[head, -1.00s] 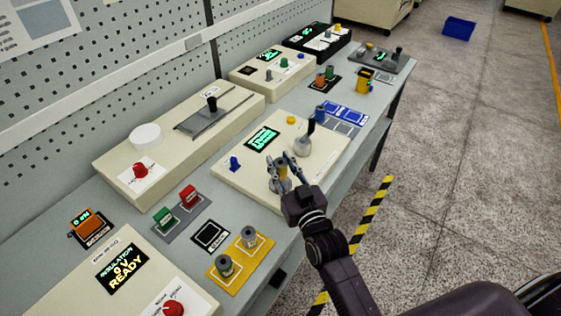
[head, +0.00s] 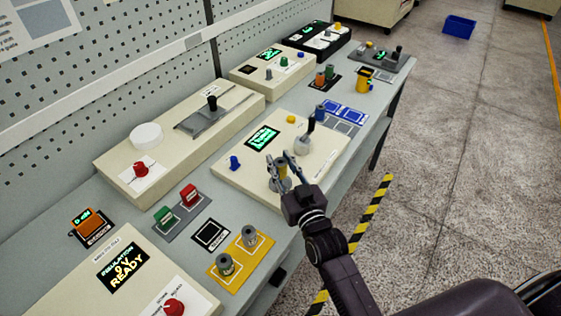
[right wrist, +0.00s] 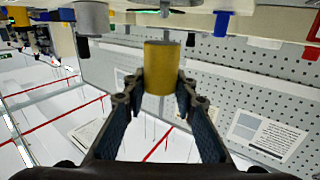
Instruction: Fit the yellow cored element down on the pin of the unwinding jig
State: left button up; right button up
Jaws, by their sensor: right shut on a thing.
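The yellow cored element (right wrist: 162,68) is a short upright-looking cylinder between the fingertips of my right gripper (right wrist: 160,85) in the right wrist view. In the head view the right gripper (head: 284,170) is shut on it above the front of a beige jig panel (head: 243,181). A grey round part (head: 277,186) shows at the fingers there. The fingers hide most of the element in the head view. I cannot tell whether its bore is around the pin or above it. My left gripper is not in view.
The panel also carries a green display (head: 262,138), a blue knob (head: 234,163), a yellow button (head: 291,119) and a black-handled part (head: 309,135). A yellow tray (head: 240,268) with two grey spools stands near the front edge. A pegboard (head: 100,60) rises behind.

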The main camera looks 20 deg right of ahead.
aim_at(283, 176)
jog(key=shift+f+b, duration=1.05)
jog(key=shift+f, duration=0.7)
jog(key=o, duration=1.2)
jog(key=shift+o, duration=0.2)
jog(key=s, duration=0.8)
jog(key=s+d, duration=0.1)
jog(key=s, duration=0.3)
